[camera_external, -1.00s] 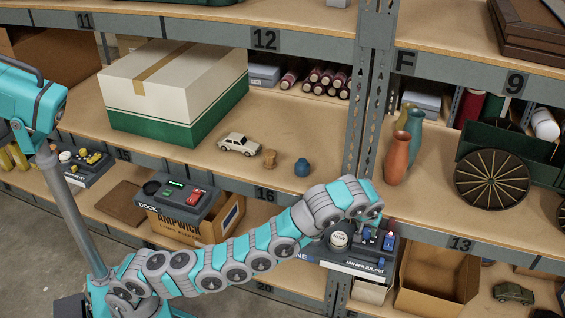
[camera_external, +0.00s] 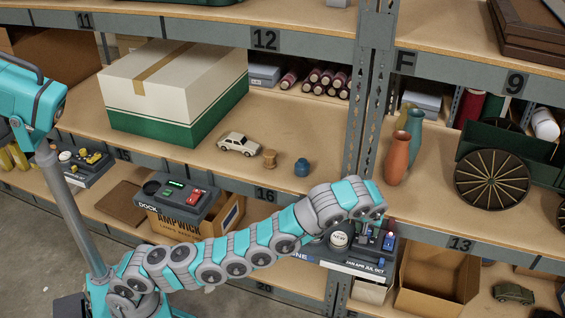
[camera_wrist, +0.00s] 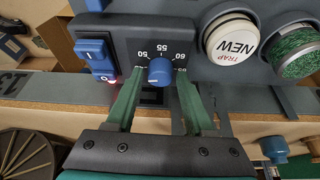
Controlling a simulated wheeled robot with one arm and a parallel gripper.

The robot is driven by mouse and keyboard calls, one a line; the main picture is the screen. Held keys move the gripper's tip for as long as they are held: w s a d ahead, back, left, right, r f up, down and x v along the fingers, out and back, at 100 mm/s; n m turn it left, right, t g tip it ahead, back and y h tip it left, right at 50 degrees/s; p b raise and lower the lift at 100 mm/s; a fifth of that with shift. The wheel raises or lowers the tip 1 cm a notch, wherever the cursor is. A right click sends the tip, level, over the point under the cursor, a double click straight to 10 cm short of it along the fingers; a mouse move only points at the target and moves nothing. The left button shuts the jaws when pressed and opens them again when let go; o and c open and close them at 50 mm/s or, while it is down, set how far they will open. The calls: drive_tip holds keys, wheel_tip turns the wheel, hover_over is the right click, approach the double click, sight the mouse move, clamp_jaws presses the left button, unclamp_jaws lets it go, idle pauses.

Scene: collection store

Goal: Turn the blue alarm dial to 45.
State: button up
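The blue alarm dial (camera_wrist: 160,71) sits on a dark panel in the wrist view, below a printed scale showing 50, 55 and 60. A small pale mark shows on its lower edge; I cannot tell the exact setting. My gripper (camera_wrist: 160,78) is open, with one green finger on each side of the dial. Narrow gaps seem to remain, and contact is not clear. The dial cannot be made out there.
A blue rocker switch (camera_wrist: 95,60) with a red light is left of the dial. A shelf upright (camera_external: 365,120) rises close behind my arm.

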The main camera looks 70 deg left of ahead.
drive_tip(key=shift+o, duration=0.8)
drive_tip(key=shift+s+d+r, duration=0.1)
drive_tip(key=shift+s+r, duration=0.05)
drive_tip(key=shift+r, duration=0.4)
drive_tip(key=s+d+b, duration=0.7)
drive_tip(key=s+d, duration=0.1)
drive_tip(key=s, duration=0.1)
